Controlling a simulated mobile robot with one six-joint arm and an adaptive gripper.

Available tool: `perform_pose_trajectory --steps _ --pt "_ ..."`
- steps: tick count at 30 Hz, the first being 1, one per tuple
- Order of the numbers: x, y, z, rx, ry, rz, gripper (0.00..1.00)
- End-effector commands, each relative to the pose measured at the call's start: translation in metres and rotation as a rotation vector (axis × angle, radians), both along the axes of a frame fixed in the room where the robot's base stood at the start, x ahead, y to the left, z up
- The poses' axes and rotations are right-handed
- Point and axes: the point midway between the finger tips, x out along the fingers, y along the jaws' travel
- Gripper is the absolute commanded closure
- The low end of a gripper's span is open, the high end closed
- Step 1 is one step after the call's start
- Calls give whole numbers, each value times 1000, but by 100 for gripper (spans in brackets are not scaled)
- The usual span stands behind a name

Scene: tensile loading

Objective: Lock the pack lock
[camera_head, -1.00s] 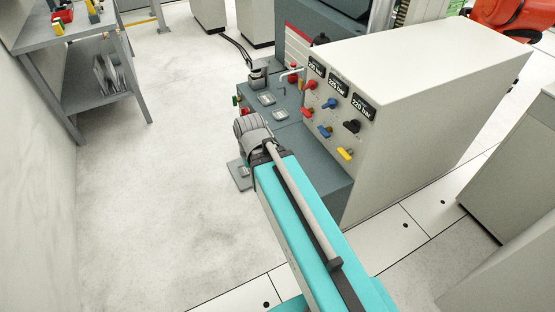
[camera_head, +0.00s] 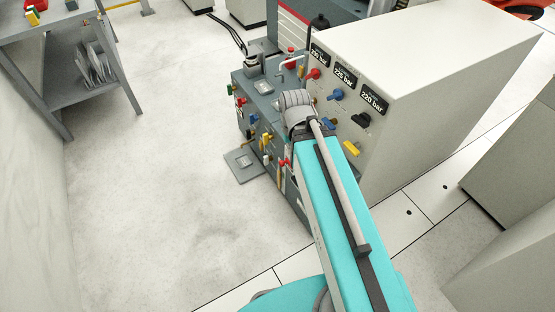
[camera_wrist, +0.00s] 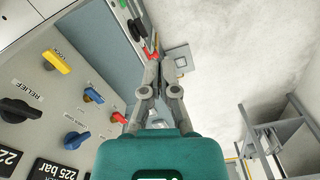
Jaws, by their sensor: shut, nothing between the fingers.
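The pack lock is a yellow handle on the light cabinet's front panel, low and to the right of the knob group in the head view (camera_head: 351,148). In the wrist view the same yellow handle (camera_wrist: 57,60) sits at the upper left under the label LOCK, slanted in the picture. My gripper (camera_wrist: 153,45) is shut and empty. It shows in the middle of the wrist view, to the right of the yellow handle and apart from it. In the head view my arm hides the gripper's fingers.
Beside the yellow handle are a black RELIEF knob (camera_wrist: 18,110), a blue knob (camera_wrist: 75,140) and a red knob (camera_wrist: 92,95). Pressure displays (camera_head: 345,75) sit above them. A grey bench with coloured valves (camera_head: 262,135) stands left of the panel. Open floor (camera_head: 170,180) lies further left.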

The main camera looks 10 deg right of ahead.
Motion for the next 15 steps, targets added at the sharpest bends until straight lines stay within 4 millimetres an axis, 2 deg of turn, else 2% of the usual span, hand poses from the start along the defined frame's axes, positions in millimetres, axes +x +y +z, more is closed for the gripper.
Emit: perform_pose_trajectory --steps 8,15 --pt "2 0 -3 1 -2 2 100" --pt "20 0 -27 8 -17 22 100"
